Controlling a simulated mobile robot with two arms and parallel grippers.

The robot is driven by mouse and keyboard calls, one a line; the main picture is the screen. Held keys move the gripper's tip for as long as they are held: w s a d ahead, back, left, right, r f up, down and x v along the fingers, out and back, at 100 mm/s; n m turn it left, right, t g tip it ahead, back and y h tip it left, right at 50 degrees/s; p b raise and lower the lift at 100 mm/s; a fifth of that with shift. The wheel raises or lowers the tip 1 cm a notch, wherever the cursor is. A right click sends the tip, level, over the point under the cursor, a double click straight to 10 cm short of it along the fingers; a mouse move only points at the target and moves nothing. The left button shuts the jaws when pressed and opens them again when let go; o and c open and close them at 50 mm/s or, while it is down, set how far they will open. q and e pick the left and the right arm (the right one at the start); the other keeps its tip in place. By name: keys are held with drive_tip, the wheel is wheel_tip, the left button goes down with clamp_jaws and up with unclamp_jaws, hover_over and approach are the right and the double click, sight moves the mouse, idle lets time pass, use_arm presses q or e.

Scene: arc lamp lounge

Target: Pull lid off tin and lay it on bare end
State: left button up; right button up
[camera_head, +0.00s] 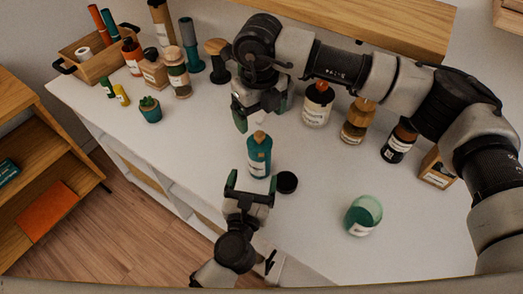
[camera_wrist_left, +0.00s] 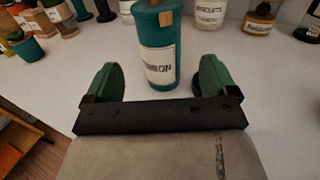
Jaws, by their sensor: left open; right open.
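A teal cylinder (camera_head: 258,160) with a white label and a small tan piece at its top stands upright mid-counter; it also shows in the left wrist view (camera_wrist_left: 157,40). I cannot tell whether it is the tin. A flat black round piece (camera_head: 287,182), perhaps a lid, lies on the counter right beside it. My left gripper (camera_head: 251,186) is open and empty, just in front of the cylinder, which stands beyond its fingers (camera_wrist_left: 160,82). My right gripper (camera_head: 262,110) is open, above and behind the cylinder, with nothing seen between its fingers.
Labelled jars and bottles line the back, including a white one (camera_head: 317,104) and a dark one (camera_head: 399,142). A wooden tray (camera_head: 92,68) and a potted plant (camera_head: 150,109) are at left. The counter's front right (camera_head: 410,250) is bare.

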sight(261, 150)
use_arm(q)
drive_tip(key=w, duration=0.3)
drive_tip(key=w+d, duration=0.1)
drive_tip(key=w, duration=0.5)
drive_tip(key=shift+w+d, duration=0.1)
drive_tip(key=shift+d, duration=0.3)
use_arm(e)
drive_tip(key=shift+s, duration=0.15)
